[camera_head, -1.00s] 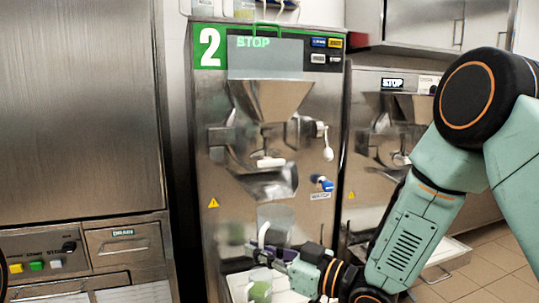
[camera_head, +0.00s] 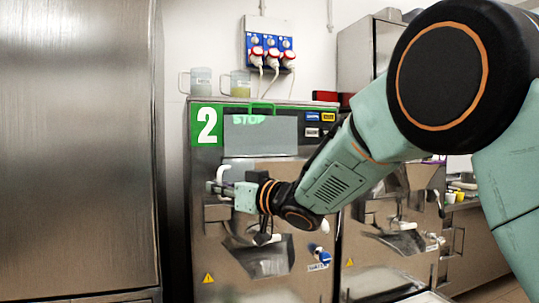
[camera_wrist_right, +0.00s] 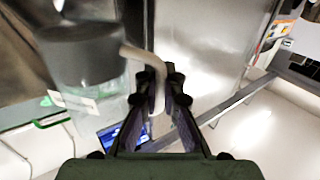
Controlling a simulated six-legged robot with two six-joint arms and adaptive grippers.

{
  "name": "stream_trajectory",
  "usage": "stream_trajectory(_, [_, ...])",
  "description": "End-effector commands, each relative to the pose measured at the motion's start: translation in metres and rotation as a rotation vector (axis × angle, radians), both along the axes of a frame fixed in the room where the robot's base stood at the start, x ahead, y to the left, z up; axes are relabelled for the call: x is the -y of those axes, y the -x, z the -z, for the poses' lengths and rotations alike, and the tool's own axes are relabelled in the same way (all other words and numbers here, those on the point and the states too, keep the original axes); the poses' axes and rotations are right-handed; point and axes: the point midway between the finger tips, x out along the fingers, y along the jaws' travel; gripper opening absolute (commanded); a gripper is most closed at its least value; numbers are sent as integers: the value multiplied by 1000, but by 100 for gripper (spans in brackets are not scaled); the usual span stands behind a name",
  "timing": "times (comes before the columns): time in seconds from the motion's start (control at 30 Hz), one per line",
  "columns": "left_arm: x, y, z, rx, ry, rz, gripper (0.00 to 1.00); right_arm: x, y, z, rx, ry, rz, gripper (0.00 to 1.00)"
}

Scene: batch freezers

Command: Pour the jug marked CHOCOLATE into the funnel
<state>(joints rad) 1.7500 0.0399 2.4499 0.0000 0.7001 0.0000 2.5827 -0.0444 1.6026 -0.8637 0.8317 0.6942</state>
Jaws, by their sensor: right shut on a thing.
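My right gripper (camera_head: 222,188) is raised in front of the freezer marked 2, close to its steel funnel-shaped hopper (camera_head: 280,168). In the right wrist view the fingers (camera_wrist_right: 158,100) are shut on the pale handle of a jug (camera_wrist_right: 85,62). The jug body is see-through with a grey upper part in this view and hangs left of the fingers. A white label on it is not readable, so I cannot tell its marking. In the head view the jug is hard to make out at the gripper. My left gripper is not in view.
Two jugs, the left one (camera_head: 201,80) and right one (camera_head: 240,83), stand on top of the freezer (camera_head: 210,225). A large steel cabinet (camera_head: 80,140) stands on the left.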

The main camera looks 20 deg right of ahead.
Motion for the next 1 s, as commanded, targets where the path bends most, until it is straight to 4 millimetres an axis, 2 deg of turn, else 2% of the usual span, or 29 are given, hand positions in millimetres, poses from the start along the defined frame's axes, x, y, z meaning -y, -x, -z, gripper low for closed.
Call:
stream_trajectory(0.03, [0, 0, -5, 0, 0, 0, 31, -4, -4, -21, 10, 3, 12, 0])
stream_trajectory(0.1, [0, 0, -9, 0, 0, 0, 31, -7, -11, -42, 10, 3, 36, 0])
stream_trajectory(0.2, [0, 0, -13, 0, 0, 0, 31, -9, -19, -66, 8, 2, 73, 0])
stream_trajectory(0.33, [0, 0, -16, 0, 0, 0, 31, -10, -28, -87, 6, 2, 117, 0])
stream_trajectory(0.5, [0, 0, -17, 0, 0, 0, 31, -8, -33, -99, 3, 1, 149, 0])
stream_trajectory(0.83, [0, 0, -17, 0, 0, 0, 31, -8, -34, -101, 2, 0, 155, 0])
stream_trajectory(1.0, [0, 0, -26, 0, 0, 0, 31, -6, -33, -107, -18, -22, 158, 0])
